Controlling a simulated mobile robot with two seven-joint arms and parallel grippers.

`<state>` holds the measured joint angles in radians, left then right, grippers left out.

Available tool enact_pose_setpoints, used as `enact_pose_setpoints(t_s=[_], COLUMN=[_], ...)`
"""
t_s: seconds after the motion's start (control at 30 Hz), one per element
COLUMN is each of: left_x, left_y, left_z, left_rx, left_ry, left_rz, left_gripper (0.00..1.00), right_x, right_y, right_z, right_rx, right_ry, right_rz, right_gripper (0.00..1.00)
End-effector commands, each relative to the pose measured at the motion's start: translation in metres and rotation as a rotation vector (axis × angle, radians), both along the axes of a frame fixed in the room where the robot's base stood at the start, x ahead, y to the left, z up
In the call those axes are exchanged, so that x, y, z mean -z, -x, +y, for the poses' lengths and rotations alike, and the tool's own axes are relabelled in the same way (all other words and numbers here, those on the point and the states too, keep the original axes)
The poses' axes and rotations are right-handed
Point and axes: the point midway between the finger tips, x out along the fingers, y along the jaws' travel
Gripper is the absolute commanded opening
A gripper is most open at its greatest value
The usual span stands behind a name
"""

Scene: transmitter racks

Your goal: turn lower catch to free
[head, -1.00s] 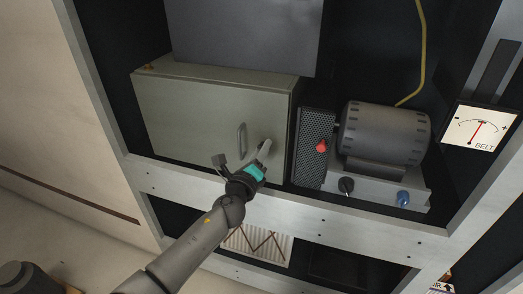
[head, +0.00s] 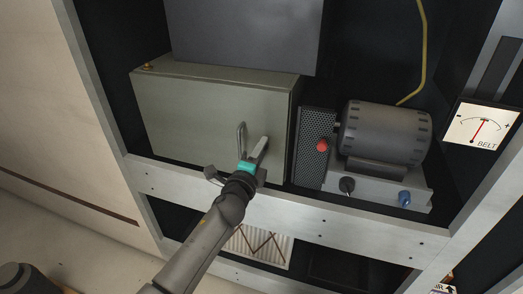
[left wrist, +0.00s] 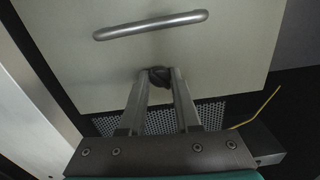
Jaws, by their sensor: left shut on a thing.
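A grey-green cabinet door (head: 190,125) with a bar handle (head: 241,136) fills the left of the rack bay. The handle also shows in the left wrist view (left wrist: 150,25). My left gripper (head: 262,144) is at the door's lower right part, just right of the handle. In the left wrist view, its two fingers close on a small dark catch (left wrist: 159,74) on the door face. The catch is mostly hidden by the gripper in the head view, so its turn angle cannot be told. The door looks shut. My right gripper is not in view.
A pale rack beam (head: 290,212) runs just below the door. Right of the cabinet are a perforated panel (head: 309,150), a red knob (head: 321,145) and a dark motor (head: 385,135). A belt meter (head: 480,128) hangs at the far right.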

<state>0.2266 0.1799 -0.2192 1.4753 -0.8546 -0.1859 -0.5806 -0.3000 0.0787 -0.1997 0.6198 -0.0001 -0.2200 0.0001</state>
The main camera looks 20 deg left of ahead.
Motion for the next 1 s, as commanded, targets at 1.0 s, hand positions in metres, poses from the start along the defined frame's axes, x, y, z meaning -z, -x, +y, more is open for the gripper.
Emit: enact_pose_setpoints(t_s=[1.0], left_x=[0.0], left_y=[0.0], left_z=[0.001], left_rx=[-0.003], left_ry=[0.817], left_rz=[0.027], left_gripper=[0.0], right_x=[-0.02], right_y=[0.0], right_z=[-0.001], right_rx=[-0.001], right_ry=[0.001], right_rz=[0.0], right_gripper=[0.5])
